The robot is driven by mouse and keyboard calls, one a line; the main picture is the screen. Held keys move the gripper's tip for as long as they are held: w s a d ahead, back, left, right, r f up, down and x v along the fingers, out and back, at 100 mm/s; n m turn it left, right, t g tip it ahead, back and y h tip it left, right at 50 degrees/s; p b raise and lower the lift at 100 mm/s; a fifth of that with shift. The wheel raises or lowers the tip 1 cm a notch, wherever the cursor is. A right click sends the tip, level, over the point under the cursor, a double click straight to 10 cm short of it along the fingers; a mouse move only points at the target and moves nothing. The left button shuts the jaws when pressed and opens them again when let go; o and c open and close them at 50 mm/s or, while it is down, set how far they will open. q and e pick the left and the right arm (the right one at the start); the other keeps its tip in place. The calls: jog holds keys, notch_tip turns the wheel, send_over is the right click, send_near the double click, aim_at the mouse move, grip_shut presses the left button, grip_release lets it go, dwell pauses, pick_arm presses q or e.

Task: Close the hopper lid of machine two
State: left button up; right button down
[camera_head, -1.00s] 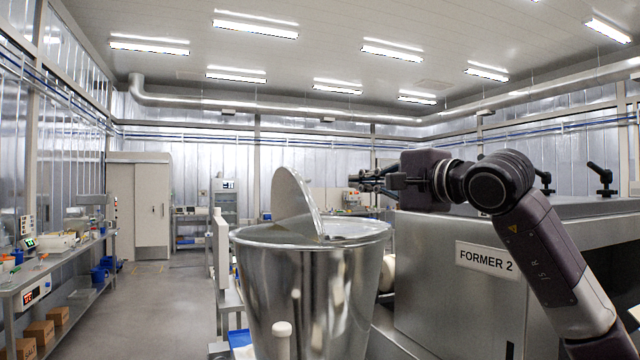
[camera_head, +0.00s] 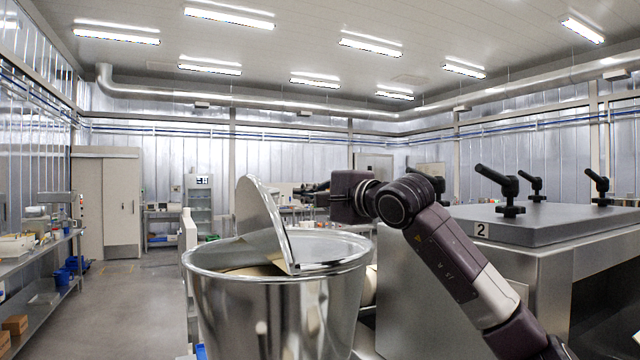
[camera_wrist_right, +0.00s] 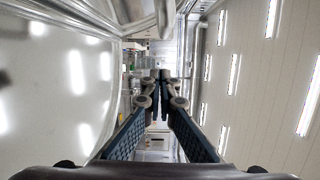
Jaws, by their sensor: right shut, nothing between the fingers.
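The steel hopper (camera_head: 275,315) stands in the foreground of the head view. Its lid (camera_head: 262,215) is open: a shiny half-disc flap stands steeply up, leaning to the left, over the hopper mouth. Pale contents show in part below it. My right gripper (camera_head: 308,191) is at about the height of the lid's upper part, to its right, shut and empty. In the right wrist view, the shut fingers (camera_wrist_right: 160,78) point ahead, with the lid's reflective face (camera_wrist_right: 55,80) close on the left. I cannot tell whether they touch. My left gripper is not in view.
A shelf bench (camera_head: 45,250) runs along the left. The floor (camera_head: 120,300) between bench and hopper is clear.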

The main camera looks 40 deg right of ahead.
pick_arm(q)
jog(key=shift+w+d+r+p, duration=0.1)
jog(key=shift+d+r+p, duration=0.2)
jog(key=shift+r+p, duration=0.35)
pick_arm(e)
jog(key=a, duration=0.2)
jog(key=w+a, duration=0.1)
jog(key=shift+a+r, duration=0.1)
jog(key=shift+a, duration=0.3)
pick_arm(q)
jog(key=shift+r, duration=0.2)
pick_arm(e)
jog(key=shift+s+a+r, duration=0.1)
